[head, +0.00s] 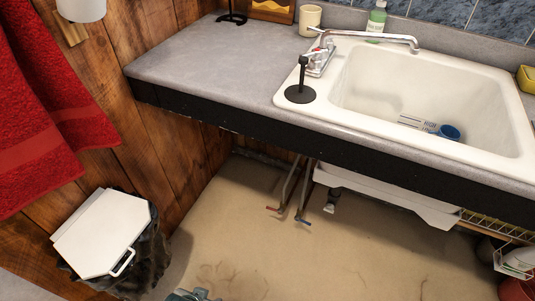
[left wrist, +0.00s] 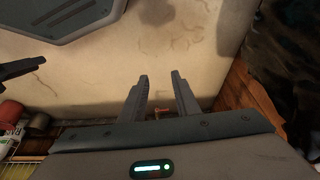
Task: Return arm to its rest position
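My left gripper (left wrist: 160,76) shows in the left wrist view with its two dark fingers apart and nothing between them. Bare beige floor lies beyond its fingertips. A dark finger-like part (left wrist: 22,68) enters at the left edge of that view; it looks like part of my right gripper, but its opening cannot be made out. In the head view neither gripper is clearly seen. Only a small grey piece, probably mine, shows at the bottom edge.
A grey counter (head: 190,55) with a white sink (head: 481,85) spans the top. A white-lidded bin (head: 105,235) and red towel (head: 45,110) are at left. Pipes (head: 290,190) hang below the counter. The floor (head: 270,265) is mostly clear.

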